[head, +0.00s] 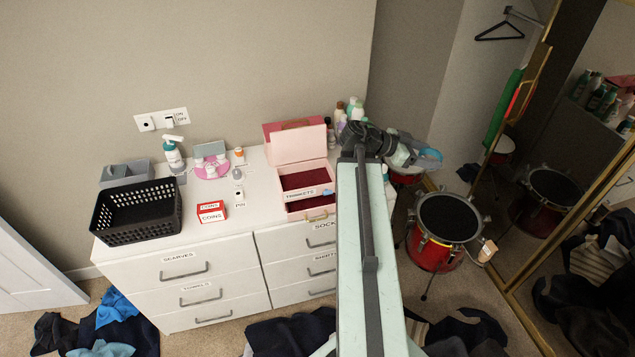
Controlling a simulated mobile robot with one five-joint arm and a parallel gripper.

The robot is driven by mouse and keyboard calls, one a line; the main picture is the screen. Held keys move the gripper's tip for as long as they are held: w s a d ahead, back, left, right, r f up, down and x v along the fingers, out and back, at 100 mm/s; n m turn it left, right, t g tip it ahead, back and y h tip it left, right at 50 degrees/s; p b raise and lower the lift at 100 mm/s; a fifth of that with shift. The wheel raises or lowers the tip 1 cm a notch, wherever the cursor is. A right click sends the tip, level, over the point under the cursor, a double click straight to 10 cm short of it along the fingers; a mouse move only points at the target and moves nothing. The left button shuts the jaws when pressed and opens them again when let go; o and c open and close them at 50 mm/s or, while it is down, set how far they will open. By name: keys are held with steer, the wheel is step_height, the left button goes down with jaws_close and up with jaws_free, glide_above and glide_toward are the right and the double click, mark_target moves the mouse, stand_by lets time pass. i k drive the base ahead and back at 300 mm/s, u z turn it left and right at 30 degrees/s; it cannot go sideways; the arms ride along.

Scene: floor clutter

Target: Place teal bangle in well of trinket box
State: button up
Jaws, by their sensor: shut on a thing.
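The pink trinket box (298,147) stands on the white dresser with its lid raised. Its dark red lined well (303,179) is open and looks empty, and a label reading TRINKETS is on its front. A lower part with dark red lining also shows below it. My gripper (428,156) is to the right of the box, past the dresser's right end and above the drum. It is shut on a small teal-blue thing at its tip, which looks like the teal bangle (431,153). Its outline is partly hidden and small.
A black basket (138,212), a red coins box (211,211), a pump bottle (173,152) and a pink round tray (212,168) stand left on the dresser (215,250). A red drum (434,255) and mirror are right. Clothes lie on the floor.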

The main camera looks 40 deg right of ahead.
mark_target(314, 181)
steer(key=i, duration=0.85)
steer(key=u, duration=1.4)
